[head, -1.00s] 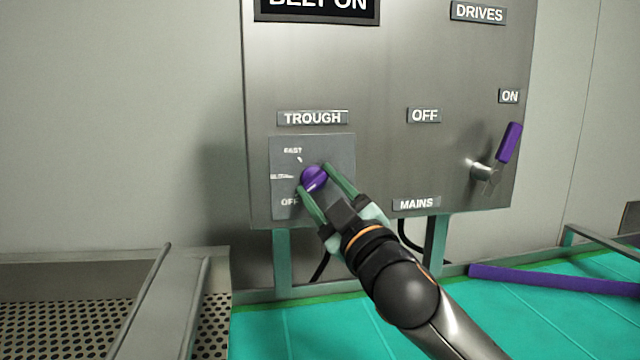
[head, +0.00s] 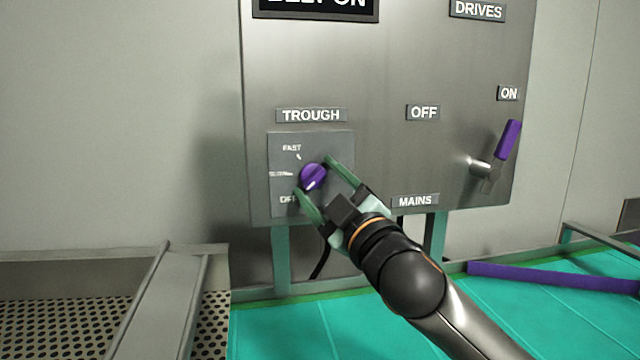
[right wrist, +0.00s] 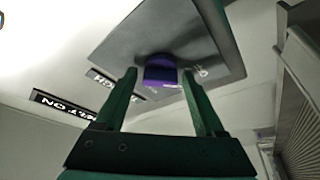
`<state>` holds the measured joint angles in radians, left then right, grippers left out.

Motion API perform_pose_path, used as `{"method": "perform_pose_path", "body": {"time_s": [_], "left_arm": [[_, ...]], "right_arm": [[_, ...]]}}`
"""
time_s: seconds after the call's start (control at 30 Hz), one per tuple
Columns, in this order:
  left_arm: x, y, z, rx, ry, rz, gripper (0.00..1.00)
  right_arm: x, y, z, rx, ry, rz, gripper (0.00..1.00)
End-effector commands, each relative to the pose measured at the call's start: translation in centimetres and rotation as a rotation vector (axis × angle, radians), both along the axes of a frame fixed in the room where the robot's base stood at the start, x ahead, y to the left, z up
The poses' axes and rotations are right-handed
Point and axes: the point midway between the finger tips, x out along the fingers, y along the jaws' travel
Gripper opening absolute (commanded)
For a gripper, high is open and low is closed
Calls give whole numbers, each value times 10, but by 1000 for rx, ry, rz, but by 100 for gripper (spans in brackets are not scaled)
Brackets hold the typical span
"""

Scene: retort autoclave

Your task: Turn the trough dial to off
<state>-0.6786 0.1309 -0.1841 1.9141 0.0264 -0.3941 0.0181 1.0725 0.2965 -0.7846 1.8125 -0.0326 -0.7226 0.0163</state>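The trough dial (head: 313,177) is a purple knob on a grey plate (head: 338,150) marked FAST, a middle label and OFF, under the TROUGH label. Its white mark sits at the knob's lower left, towards OFF. My right gripper (head: 312,178) has its green fingers on either side of the knob. In the right wrist view the knob (right wrist: 160,72) sits between and just beyond the fingertips (right wrist: 159,76), with gaps on both sides, so the gripper is open. My left gripper is not in view.
The steel panel (head: 390,165) also carries a purple-handled mains lever (head: 508,140) at right, tilted up towards the ON label. Below are a teal belt (head: 290,335), a purple bar (head: 550,278) and a perforated tray (head: 60,325) with a metal rail.

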Motion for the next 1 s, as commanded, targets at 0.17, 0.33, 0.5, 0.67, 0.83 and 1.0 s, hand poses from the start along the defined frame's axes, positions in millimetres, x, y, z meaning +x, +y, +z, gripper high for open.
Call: {"method": "perform_pose_path", "body": {"time_s": [0.17,0.33,0.5,0.67,0.83,1.0], "left_arm": [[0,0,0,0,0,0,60],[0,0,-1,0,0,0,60],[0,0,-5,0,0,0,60],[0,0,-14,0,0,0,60],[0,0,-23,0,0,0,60],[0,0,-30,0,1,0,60]], "right_arm": [[0,0,0,1,2,0,82],[0,0,-1,1,2,0,82],[-10,-6,-6,2,3,1,82],[-32,-18,-14,2,2,0,82],[-61,-32,-23,0,0,2,82],[-86,-45,-30,0,1,1,82]]}}
